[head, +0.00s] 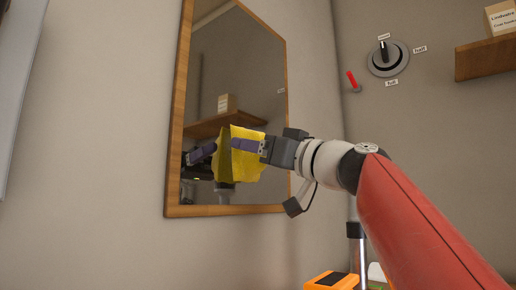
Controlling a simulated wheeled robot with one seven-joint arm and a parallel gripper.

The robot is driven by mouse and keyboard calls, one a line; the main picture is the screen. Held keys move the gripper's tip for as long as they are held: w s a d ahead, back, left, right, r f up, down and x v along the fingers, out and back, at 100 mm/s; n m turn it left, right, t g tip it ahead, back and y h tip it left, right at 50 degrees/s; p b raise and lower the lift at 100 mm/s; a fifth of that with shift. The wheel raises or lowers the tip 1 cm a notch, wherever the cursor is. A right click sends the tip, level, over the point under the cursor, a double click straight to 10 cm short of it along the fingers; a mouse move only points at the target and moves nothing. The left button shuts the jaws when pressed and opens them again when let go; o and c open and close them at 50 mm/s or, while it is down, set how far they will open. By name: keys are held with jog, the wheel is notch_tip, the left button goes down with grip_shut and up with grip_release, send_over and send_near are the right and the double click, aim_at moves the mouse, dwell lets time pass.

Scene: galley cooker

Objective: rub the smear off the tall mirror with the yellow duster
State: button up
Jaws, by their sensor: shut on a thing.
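The tall mirror (240,65) hangs on the left wall in a wooden frame. My gripper (243,146) is shut on the yellow duster (249,169) and holds it up at the lower part of the glass. The duster's reflection shows just left of it, and the two overlap in the picture. I cannot tell whether the cloth touches the glass. No smear can be made out on the visible glass; the duster and gripper hide part of the lower glass.
A round dial (388,58) and a red lever (352,80) are on the right wall. A wooden shelf (486,59) at upper right bears a labelled box (501,18). An orange object (331,281) stands at the bottom.

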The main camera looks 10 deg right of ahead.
jog(key=shift+w+a, duration=0.4)
jog(key=shift+w, duration=0.05)
dwell(1.1)
dwell(0.4)
jog(key=shift+w+d, duration=0.4)
jog(key=shift+d, duration=0.05)
jog(key=shift+s+a+b, duration=0.45)
jog(key=shift+s+a, duration=0.4)
jog(key=shift+w+d, duration=0.85)
jog(key=shift+s+a, duration=0.85)
jog(key=shift+s, duration=0.05)
jog(key=shift+w+d, duration=0.85)
jog(key=shift+w, duration=0.1)
jog(key=shift+s+a+b, duration=0.3)
jog(key=shift+s+a, duration=0.15)
jog(key=shift+s, duration=0.05)
